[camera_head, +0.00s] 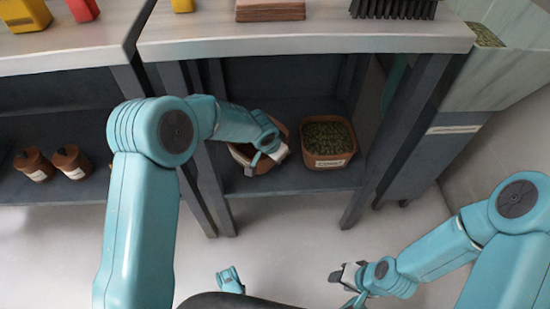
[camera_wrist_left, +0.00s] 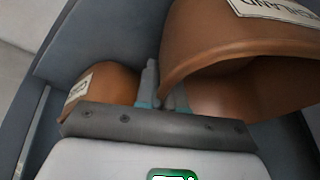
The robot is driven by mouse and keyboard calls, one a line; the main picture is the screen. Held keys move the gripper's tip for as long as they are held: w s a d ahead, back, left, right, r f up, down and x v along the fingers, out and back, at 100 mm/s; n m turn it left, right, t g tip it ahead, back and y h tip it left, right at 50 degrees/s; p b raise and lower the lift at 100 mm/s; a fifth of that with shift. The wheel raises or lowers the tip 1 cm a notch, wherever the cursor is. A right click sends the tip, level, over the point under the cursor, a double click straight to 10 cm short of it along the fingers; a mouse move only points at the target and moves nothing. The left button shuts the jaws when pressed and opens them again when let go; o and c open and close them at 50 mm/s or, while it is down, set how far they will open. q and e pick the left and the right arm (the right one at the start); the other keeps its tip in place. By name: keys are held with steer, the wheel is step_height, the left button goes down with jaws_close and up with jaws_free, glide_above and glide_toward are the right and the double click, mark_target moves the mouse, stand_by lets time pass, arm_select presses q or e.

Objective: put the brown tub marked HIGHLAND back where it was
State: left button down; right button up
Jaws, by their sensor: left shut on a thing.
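The brown tub marked HIGHLAND (camera_wrist_left: 238,50) fills the upper right of the left wrist view, its pale label near the top edge. In the head view this tub (camera_head: 282,130) is at the lower shelf, partly hidden by my left wrist and gripper. My left gripper (camera_head: 264,158) is shut on the tub at its near side. Whether the tub's base touches the shelf is hidden. My right gripper (camera_head: 347,275) is away from the shelf, low over the floor; its finger gap is unclear.
A second brown tub (camera_head: 328,161) with green contents and a label stands just right on the lower shelf (camera_head: 290,184). Two small labelled brown pots (camera_head: 71,161) stand on the left shelf. Table legs flank the shelf bay. The worktop (camera_head: 310,35) above holds a brush (camera_head: 392,9).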

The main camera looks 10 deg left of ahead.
arm_select(q)
steer(key=shift+f, duration=0.9)
steer(key=shift+r, duration=0.15)
arm_select(e)
steer(key=shift+w+d+f, duration=0.15)
steer(key=shift+f, duration=0.2)
arm_select(q)
steer(key=shift+f+b, duration=0.25)
steer(key=shift+b, duration=0.05)
steer(key=c, duration=1.3)
jaws_free()
steer(key=shift+r, duration=0.1)
steer(key=shift+o, duration=0.2)
arm_select(e)
steer(key=shift+f, duration=0.2)
